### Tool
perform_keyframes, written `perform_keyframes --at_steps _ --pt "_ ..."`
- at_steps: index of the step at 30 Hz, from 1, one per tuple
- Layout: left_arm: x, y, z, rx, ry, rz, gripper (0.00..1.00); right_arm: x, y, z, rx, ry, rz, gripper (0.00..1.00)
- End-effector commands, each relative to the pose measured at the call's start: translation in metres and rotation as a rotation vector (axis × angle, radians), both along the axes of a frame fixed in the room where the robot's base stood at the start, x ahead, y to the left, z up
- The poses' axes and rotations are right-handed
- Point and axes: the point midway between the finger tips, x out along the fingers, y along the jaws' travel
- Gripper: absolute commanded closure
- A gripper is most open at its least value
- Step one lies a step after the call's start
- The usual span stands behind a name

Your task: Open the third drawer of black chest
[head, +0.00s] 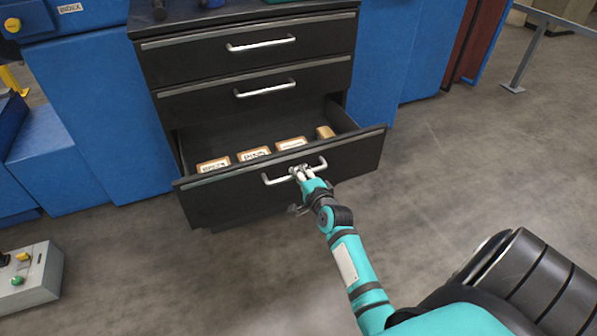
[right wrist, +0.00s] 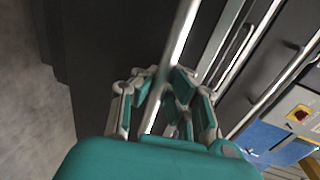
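The black chest (head: 200,75) stands against blue cabinets. Its third drawer (head: 235,196) is pulled well out, with its inside showing. The drawer's silver bar handle (head: 275,181) is on its front; the handle also crosses the right wrist view (right wrist: 182,38). My right gripper (head: 303,172) is at the middle of this handle. The first drawer (head: 190,59) and second drawer (head: 200,100) above are shut. My left gripper is not in view.
Several small labelled boxes (head: 255,154) sit in the open drawer. A grey control box (head: 35,281) with a green button is at lower left. Bare concrete floor (head: 180,280) lies in front of the drawer and to the right. A metal railing (head: 530,55) stands at upper right.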

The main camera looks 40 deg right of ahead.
Motion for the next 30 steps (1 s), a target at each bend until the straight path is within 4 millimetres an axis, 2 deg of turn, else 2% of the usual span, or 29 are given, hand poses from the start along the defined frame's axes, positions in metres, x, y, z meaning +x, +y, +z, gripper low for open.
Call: perform_keyframes --at_steps 8,17,26,30 --pt "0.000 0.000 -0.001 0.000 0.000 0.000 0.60 0.000 0.000 0.000 0.001 -0.001 0.001 1.00" --pt "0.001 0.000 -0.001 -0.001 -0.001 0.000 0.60 0.000 0.000 0.000 0.000 -0.001 0.000 0.64" --pt "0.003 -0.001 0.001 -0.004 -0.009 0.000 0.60 -0.002 0.001 0.000 0.000 0.000 0.000 0.64" --pt "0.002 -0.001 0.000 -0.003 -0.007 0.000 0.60 -0.017 0.005 0.003 0.001 0.000 0.000 0.64"
